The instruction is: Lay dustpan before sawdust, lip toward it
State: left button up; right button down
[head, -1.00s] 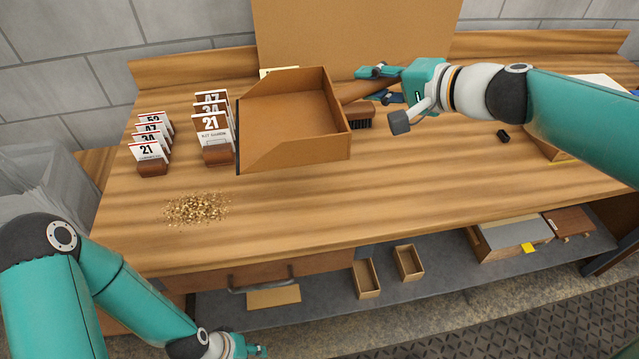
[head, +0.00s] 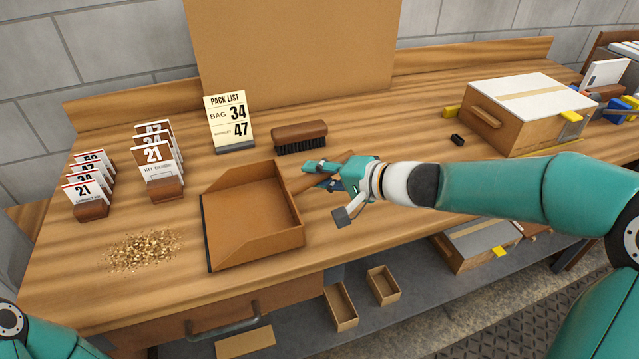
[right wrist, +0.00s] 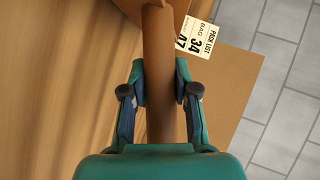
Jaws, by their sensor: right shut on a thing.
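The brown dustpan (head: 254,211) is at the front middle of the bench in the head view, its dark lip facing left toward the sawdust. The sawdust (head: 143,250) is a loose golden patch left of the lip, with a strip of bare wood between them. My right gripper (head: 318,177) is shut on the dustpan's handle, which runs between its fingers in the right wrist view (right wrist: 159,85). The dustpan looks level and low at the bench; I cannot tell whether it touches. Of my left arm only a bit shows at the lower left corner; its gripper is out of view.
A brush (head: 300,136) lies behind the dustpan, beside a pack list card (head: 229,121). Two rows of number cards (head: 159,170) (head: 90,190) stand behind the sawdust. A wooden box (head: 522,110) and a small black piece (head: 457,140) are to the right.

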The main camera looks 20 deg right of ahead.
jog(key=shift+f, duration=0.75)
jog(key=c, duration=0.9)
grip_release()
jog(key=shift+d+r, duration=0.1)
jog(key=v, duration=1.2)
